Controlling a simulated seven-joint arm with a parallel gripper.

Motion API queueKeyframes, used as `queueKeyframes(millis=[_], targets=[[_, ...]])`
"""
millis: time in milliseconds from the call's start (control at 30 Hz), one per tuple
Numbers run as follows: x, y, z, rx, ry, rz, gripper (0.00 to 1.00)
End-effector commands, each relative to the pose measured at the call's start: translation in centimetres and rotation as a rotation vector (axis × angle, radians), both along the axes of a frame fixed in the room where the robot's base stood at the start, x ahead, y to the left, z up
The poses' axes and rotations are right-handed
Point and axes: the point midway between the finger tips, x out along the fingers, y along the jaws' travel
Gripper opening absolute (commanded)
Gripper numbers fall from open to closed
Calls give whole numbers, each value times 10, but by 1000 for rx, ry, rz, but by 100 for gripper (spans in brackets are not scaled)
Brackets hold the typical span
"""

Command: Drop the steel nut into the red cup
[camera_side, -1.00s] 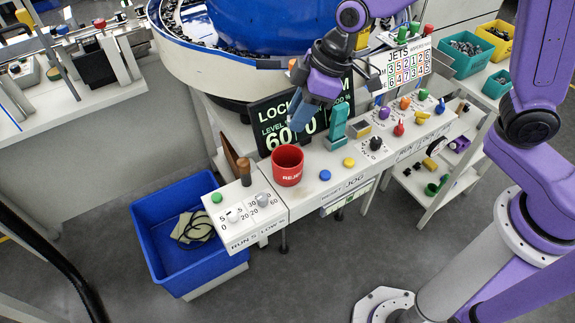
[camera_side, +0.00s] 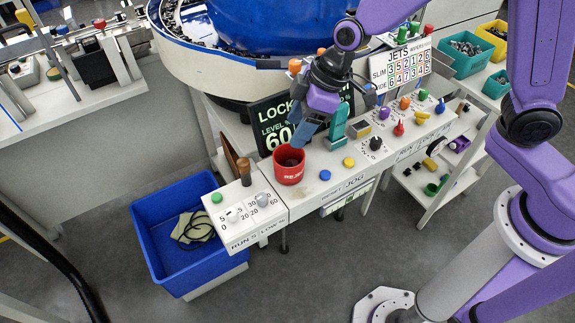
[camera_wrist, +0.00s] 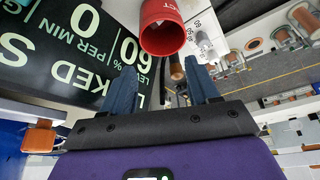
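The red cup (camera_side: 288,174) stands on the white control console, left of the teal lever. In the wrist view the cup (camera_wrist: 163,32) is at the top, with its mouth facing the camera, just beyond my fingertips. My gripper (camera_side: 301,142) is close above the cup's right rim; I cannot tell whether it touches. In the wrist view my blue fingers (camera_wrist: 159,68) stand well apart with nothing visible between them. I cannot make out the steel nut. A greyish patch shows inside the cup in the side view, too small to identify.
The teal lever (camera_side: 337,126) stands close to the right of my gripper. A black display (camera_side: 270,122) is behind the cup. A brown-topped post (camera_side: 244,170) stands to its left. A blue bin (camera_side: 185,255) is on the floor at left. Coloured knobs fill the console's right side.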

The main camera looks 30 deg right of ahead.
Motion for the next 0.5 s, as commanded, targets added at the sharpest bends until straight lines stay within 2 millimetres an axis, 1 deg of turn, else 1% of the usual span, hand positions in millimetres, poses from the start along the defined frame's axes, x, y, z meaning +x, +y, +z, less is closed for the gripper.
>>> queueKeyframes(millis=[133, 233, 367, 500], targets=[[0, 0, 2, 1, 0, 0, 60], [-1, -2, 9, 3, -1, 0, 60], [-4, -8, 24, 4, -4, 1, 60], [-8, -16, 47, 4, -5, 1, 60]])
